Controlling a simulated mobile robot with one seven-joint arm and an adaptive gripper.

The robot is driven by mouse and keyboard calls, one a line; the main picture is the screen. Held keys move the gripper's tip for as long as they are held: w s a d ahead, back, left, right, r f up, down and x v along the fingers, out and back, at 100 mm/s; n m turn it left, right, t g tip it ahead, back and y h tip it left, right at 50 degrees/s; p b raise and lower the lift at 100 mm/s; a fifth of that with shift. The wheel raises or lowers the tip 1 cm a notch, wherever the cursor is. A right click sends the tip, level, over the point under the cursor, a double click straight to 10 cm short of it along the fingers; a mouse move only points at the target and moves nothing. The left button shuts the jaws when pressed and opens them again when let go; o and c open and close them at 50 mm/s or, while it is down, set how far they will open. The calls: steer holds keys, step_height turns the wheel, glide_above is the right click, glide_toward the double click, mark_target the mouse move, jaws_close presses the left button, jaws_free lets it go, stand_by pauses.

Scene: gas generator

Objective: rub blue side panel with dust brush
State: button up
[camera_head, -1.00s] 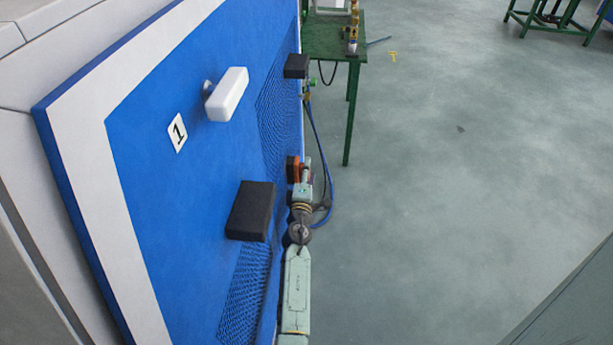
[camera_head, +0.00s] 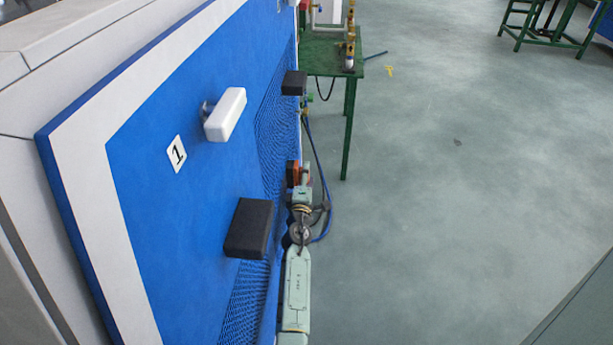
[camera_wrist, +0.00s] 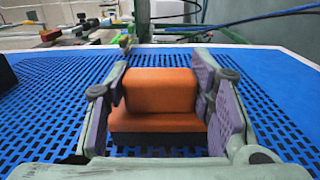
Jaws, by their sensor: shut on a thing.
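The blue side panel (camera_head: 150,130) fills the left of the head view, with a white border and perforated areas. In the wrist view its blue perforated surface (camera_wrist: 45,120) lies around and beyond the brush. My gripper (camera_wrist: 160,100) is shut on the dust brush (camera_wrist: 160,88), an orange block with a dark base. The dark base is low against the perforated surface; contact cannot be told for sure. In the head view my gripper (camera_head: 299,178) is at the panel's right side, and only a small orange part of the brush (camera_head: 291,174) shows.
A white handle (camera_head: 226,115), a black block (camera_head: 249,228) and a smaller black block (camera_head: 293,83) stick out from the panel. A green table (camera_head: 330,62) with fittings stands beyond. A blue hose (camera_head: 327,190) hangs near my gripper. The floor to the right is clear.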

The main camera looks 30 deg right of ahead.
steer(key=shift+r+p+v, duration=0.95)
steer(key=shift+p+v, duration=0.25)
steer(key=shift+v, duration=4.6)
steer(key=shift+f+b+x, duration=0.15)
steer(key=shift+b+x, duration=0.25)
steer(key=shift+x, duration=2.55)
steer(key=shift+f+b+x, duration=0.15)
steer(key=shift+b+x, duration=0.2)
steer(key=shift+x, duration=2.6)
steer(key=shift+w+r+p, duration=0.1)
steer(key=shift+r+p, duration=0.65)
steer(key=shift+r, duration=0.1)
steer(key=v, duration=1.2)
